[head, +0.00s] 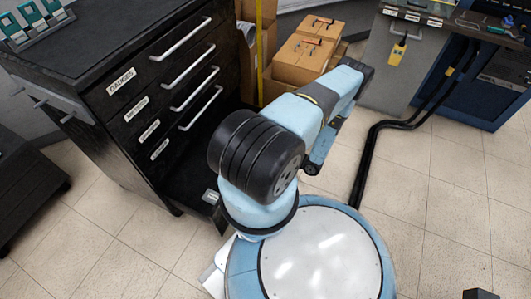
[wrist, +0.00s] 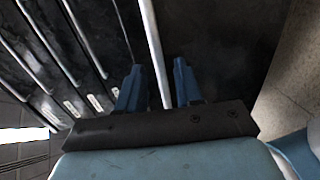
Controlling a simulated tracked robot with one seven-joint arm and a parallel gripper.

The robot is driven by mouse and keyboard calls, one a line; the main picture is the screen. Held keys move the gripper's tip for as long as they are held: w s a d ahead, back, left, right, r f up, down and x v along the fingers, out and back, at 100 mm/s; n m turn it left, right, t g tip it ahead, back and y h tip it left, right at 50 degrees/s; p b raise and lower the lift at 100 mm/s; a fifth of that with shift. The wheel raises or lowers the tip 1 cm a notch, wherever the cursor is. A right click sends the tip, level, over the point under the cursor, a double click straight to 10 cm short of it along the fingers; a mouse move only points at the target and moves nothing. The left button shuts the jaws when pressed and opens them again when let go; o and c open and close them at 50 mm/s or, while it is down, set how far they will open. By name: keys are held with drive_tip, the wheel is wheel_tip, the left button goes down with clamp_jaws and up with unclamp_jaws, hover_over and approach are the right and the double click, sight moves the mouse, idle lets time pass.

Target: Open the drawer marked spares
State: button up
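The black drawer cabinet (head: 165,75) stands at the left in the head view, with several silver handles and white labels. The top label (head: 122,80) reads "GAUGES"; the lower ones are too small to read. At its foot a dark part (head: 188,182) juts out like a pulled-out low drawer, with a pale tag (head: 210,196) that I cannot read. My gripper (wrist: 158,85) has its blue fingers apart in the wrist view, with a silver handle bar (wrist: 153,45) running between them. Contact is not clear. In the head view my arm hides the gripper.
Cardboard boxes (head: 300,60) stand beside the cabinet, behind my arm. Black cables (head: 365,165) run over the floor to a grey and blue bench (head: 400,75) at the right. A low dark object (head: 30,190) stands at the left. The tiled floor (head: 440,190) at the right is mostly clear.

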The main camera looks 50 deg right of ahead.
drive_tip(key=v, duration=0.9)
idle(0.3)
